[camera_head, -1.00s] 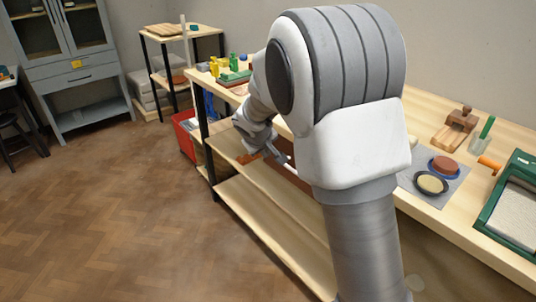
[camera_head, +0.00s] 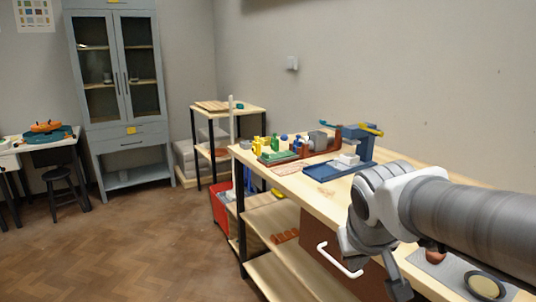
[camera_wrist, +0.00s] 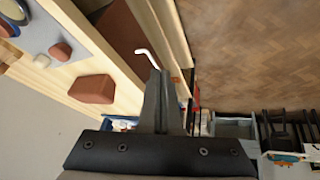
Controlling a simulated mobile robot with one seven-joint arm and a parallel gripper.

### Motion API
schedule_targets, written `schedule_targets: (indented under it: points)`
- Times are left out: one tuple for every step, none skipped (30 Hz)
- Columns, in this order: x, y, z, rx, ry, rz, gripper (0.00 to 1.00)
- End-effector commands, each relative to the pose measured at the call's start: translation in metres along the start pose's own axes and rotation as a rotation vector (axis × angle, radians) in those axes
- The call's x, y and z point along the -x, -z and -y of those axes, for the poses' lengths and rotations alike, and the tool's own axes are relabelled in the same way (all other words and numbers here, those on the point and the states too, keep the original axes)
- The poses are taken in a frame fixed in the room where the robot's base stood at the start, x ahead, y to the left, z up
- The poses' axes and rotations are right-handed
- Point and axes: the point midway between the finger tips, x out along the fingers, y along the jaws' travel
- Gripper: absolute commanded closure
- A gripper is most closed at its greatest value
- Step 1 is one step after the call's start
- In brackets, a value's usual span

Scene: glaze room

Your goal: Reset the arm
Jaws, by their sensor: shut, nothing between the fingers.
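My arm reaches in from the right in the head view, over the workbench (camera_head: 335,188). My gripper (camera_head: 398,288) hangs at the bench's front edge, close to the white handle (camera_head: 338,262) of a brown drawer front (camera_head: 318,240). In the wrist view my gripper (camera_wrist: 160,78) is shut, with its two fingers together and nothing between them. The white handle (camera_wrist: 148,57) shows just beyond the fingertips there. I cannot tell whether they touch it.
A reddish block (camera_wrist: 92,88) lies on the bench beside my gripper. A blue tray (camera_head: 340,170) and several small coloured things stand farther along the bench. A grey cabinet (camera_head: 130,133) and a red bin (camera_head: 219,205) stand beyond. The floor (camera_head: 130,250) at left is clear.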

Motion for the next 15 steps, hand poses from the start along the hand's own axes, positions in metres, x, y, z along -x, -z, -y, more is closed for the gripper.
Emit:
schedule_targets:
  points:
    - [0.012,-0.014,0.0,-0.019,0.012,-0.005,1.0]
    - [0.017,-0.023,0.001,-0.03,0.021,-0.002,1.0]
    - [0.023,-0.034,0.002,-0.042,0.033,-0.002,1.0]
    - [0.028,-0.042,0.003,-0.05,0.041,0.0,1.0]
    - [0.031,-0.049,0.004,-0.059,0.05,0.001,1.0]
    - [0.036,-0.059,0.006,-0.069,0.06,0.001,1.0]
    - [0.039,-0.066,0.008,-0.075,0.069,0.003,1.0]
    - [0.042,-0.073,0.01,-0.081,0.076,0.002,1.0]
    - [0.045,-0.082,0.012,-0.089,0.086,0.003,1.0]
    - [0.048,-0.088,0.014,-0.094,0.094,0.003,1.0]
    - [0.05,-0.094,0.016,-0.099,0.102,0.002,1.0]
    - [0.053,-0.102,0.019,-0.106,0.112,0.002,1.0]
    - [0.055,-0.108,0.021,-0.111,0.119,0.001,1.0]
    - [0.067,-0.101,0.019,-0.11,0.12,0.004,1.0]
    - [0.076,-0.094,0.017,-0.108,0.12,0.006,1.0]
